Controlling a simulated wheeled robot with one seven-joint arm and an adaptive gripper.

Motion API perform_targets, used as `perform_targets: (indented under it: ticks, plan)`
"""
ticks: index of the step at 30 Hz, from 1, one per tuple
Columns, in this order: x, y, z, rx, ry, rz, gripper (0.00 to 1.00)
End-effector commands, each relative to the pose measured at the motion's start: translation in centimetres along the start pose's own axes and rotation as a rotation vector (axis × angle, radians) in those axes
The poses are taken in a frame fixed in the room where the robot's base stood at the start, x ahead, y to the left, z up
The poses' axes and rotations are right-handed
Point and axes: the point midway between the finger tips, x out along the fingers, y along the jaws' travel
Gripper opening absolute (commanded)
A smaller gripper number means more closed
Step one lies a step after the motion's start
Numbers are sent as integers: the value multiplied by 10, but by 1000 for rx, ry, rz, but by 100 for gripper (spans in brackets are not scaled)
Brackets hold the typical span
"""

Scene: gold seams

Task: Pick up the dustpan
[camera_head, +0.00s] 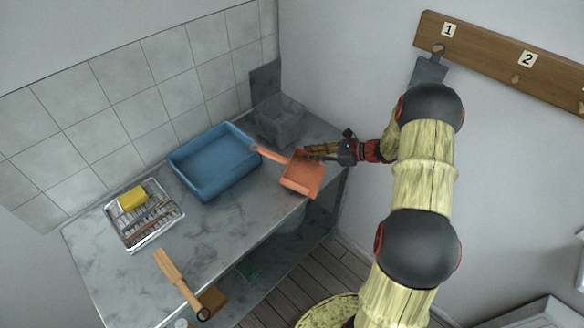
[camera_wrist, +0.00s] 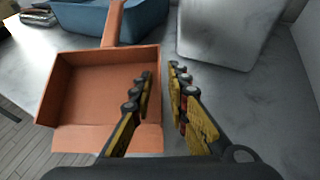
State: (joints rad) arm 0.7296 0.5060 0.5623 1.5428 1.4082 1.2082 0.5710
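The orange dustpan (camera_head: 303,176) lies on the marble counter near its right end, with its handle (camera_head: 270,155) pointing left towards the blue tub. In the wrist view the dustpan (camera_wrist: 85,90) fills the left side, its handle (camera_wrist: 114,22) pointing away from me. My gripper (camera_head: 308,152) is over the right side of the pan, near its back edge. In the wrist view the two yellow and black fingers (camera_wrist: 160,72) are apart with a gap between them. The left finger overlaps the pan's right side wall in the picture; I cannot tell if it touches.
A blue tub (camera_head: 214,163) stands left of the dustpan handle. A grey box (camera_head: 279,120) stands in the back corner. A wire rack (camera_head: 145,216) with a yellow sponge (camera_head: 132,198) and a wooden brush (camera_head: 178,278) are further left. A numbered hook rail (camera_head: 500,60) is on the wall.

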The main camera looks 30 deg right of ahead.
Motion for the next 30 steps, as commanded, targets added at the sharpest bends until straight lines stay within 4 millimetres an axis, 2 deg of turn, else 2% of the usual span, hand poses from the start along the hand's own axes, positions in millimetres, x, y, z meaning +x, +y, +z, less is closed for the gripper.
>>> perform_targets:
  ticks: [8, 30]
  plan:
    - [0, 0, 0, 0, 0, 0, 0]
    - [-1, 0, 3, -1, 0, 0, 0]
